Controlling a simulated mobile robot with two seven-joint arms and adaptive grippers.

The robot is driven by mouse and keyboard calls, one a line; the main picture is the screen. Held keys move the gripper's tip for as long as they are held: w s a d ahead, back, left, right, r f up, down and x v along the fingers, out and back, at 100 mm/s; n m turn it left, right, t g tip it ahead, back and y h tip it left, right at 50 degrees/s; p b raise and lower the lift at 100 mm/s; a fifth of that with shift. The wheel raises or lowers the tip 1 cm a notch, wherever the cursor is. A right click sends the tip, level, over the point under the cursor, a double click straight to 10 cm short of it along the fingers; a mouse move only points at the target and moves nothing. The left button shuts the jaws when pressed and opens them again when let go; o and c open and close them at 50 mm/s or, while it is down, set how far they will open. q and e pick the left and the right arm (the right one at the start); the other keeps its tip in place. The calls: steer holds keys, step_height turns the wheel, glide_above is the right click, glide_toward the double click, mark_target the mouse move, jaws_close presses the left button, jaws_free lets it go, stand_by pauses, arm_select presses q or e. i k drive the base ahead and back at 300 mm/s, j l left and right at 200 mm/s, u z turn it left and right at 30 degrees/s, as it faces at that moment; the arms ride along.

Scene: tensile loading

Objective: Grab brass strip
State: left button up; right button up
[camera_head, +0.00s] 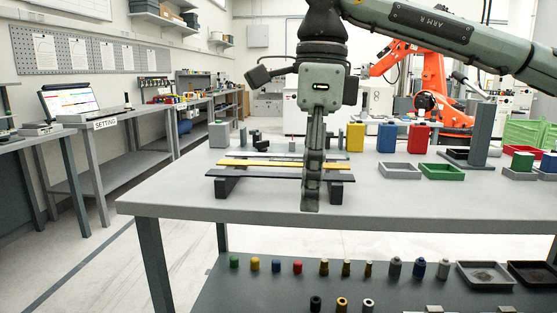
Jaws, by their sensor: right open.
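The brass strip (258,163) is the yellow bar lying left to right across a dark low rack (230,186) on the grey table. A dark strip (262,176) lies in front of it and a pale grey strip (272,155) lies behind it. My right gripper (311,203) points down over the right half of the rack. I see its fingers nearly edge-on; they are open. They cover part of the strips, and I cannot tell whether they touch any. My left gripper is not in view.
Yellow (356,137), blue (388,138) and red (417,138) blocks stand at the table's back right. A grey tray (400,177) and a green tray (442,178) are right of the rack. A dark upright stand (482,135) is farther right. The table's front is clear.

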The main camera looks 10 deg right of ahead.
mark_target(335, 166)
steer(key=i, duration=1.2)
